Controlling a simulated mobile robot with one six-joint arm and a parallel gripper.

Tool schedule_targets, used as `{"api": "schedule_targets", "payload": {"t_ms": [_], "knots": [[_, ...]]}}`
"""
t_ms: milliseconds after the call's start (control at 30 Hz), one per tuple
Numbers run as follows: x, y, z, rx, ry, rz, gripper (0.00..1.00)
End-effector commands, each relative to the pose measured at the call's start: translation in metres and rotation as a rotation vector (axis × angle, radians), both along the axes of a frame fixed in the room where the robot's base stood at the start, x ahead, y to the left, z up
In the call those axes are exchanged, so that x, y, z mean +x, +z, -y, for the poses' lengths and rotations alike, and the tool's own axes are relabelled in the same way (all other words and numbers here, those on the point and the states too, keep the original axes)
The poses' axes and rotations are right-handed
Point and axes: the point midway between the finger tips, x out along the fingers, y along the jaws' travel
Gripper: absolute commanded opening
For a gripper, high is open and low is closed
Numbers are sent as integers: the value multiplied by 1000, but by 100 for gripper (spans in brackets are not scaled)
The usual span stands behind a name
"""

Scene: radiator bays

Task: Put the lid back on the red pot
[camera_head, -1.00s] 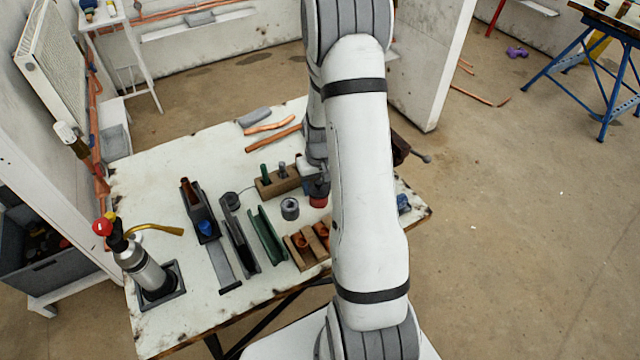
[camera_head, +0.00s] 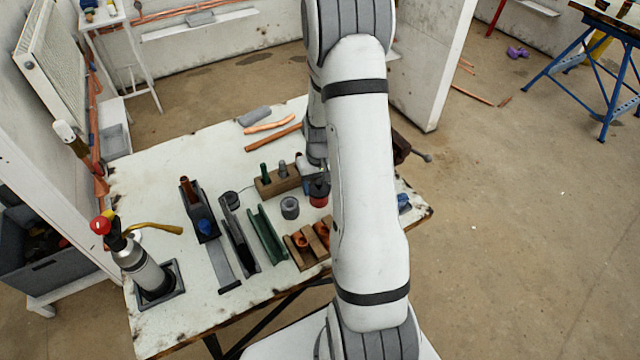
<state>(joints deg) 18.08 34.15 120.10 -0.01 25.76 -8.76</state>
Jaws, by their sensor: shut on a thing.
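The red pot (camera_head: 319,201) stands on the workbench, just left of my arm, partly screened by it on the right. A dark round lid (camera_head: 318,188) shows at the pot's top; I cannot tell whether it is fully seated. My gripper (camera_head: 320,177) is mostly hidden behind my arm, just above the pot, and is shut on the lid. The fingertips are too small and covered to see clearly.
A grey can (camera_head: 290,207) is close left of the pot. A wooden block with upright pieces (camera_head: 277,182) is behind it, and a wooden holder with copper fittings (camera_head: 307,244) is in front. A gas torch (camera_head: 147,270) stands at the bench's left front. Copper pipes (camera_head: 272,138) lie at the back.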

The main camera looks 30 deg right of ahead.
Motion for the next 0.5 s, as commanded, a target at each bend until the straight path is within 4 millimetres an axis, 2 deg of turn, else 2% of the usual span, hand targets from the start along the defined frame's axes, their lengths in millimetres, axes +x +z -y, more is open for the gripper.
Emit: {"api": "schedule_targets", "payload": {"t_ms": [467, 500], "knots": [[0, 0, 0, 0, 0, 0, 39], [0, 0, 0, 0, 0, 0, 61]]}}
